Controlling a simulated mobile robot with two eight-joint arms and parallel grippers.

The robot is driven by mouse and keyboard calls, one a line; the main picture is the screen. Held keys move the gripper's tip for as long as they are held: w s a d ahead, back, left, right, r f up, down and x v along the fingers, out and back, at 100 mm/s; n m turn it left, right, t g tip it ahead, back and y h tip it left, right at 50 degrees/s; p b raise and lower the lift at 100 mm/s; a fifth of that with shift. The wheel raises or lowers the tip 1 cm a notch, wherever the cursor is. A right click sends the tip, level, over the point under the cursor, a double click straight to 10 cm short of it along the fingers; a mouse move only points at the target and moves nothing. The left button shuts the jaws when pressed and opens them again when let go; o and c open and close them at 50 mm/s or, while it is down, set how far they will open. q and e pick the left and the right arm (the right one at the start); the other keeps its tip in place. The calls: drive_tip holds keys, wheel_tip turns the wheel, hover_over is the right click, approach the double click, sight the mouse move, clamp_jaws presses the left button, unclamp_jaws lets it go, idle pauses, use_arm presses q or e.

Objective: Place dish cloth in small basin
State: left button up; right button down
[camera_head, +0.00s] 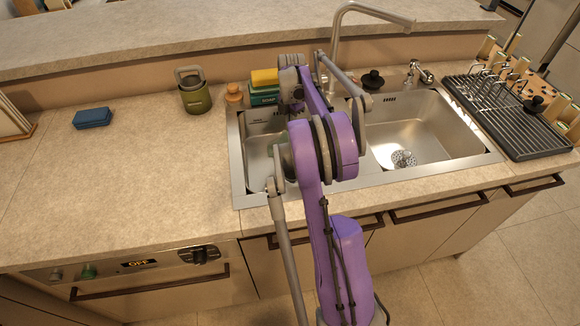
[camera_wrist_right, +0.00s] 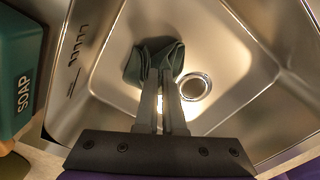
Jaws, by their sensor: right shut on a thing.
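The dark green dish cloth (camera_wrist_right: 150,57) shows in the right wrist view, bunched between the fingertips of my right gripper (camera_wrist_right: 160,78). The gripper is shut on it and points down into the small basin (camera_wrist_right: 225,45), with the cloth over the basin floor beside the round drain. I cannot tell whether the cloth touches the floor. In the head view the small basin (camera_head: 257,160) is the left sink bowl, partly covered by my purple right arm, which hides the cloth and fingertips. My left gripper is not in view.
A green soap box (camera_head: 263,95) with a yellow sponge (camera_head: 264,77) stands behind the small basin. The tall faucet (camera_head: 338,40) rises behind the sink. The large basin (camera_head: 420,130) lies right, beside a black dish rack (camera_head: 510,115). The left counter is mostly clear.

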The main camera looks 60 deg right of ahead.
drive_tip(key=s+a+f, duration=0.2)
drive_tip(key=a, duration=0.1)
drive_tip(key=s+a+f, duration=0.1)
drive_tip(key=a+f, duration=0.1)
drive_tip(key=a, duration=0.2)
drive_tip(key=s+a+f, duration=0.2)
drive_tip(key=a, duration=0.2)
drive_tip(key=shift+s+a+f, duration=0.2)
drive_tip(key=shift+s+a, duration=0.05)
drive_tip(key=shift+s, duration=0.05)
drive_tip(key=c, duration=0.6)
unclamp_jaws()
drive_tip(key=shift+r, duration=0.1)
drive_tip(key=shift+s+a+r+p, duration=0.1)
drive_tip(key=shift+a+r+p, duration=0.1)
drive_tip(key=shift+r+p, duration=0.3)
drive_tip(key=shift+s+a+r+p, duration=0.15)
drive_tip(key=shift+r+p, duration=0.1)
drive_tip(key=shift+r, duration=0.35)
use_arm(q)
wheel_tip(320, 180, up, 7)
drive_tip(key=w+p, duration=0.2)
drive_tip(key=p, duration=0.2)
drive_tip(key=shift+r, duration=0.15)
use_arm(e)
drive_tip(key=s+a+r, duration=0.1)
drive_tip(key=a+r, duration=0.2)
drive_tip(key=r, duration=0.4)
drive_tip(key=shift+s+r, duration=0.15)
drive_tip(key=shift+r, duration=0.15)
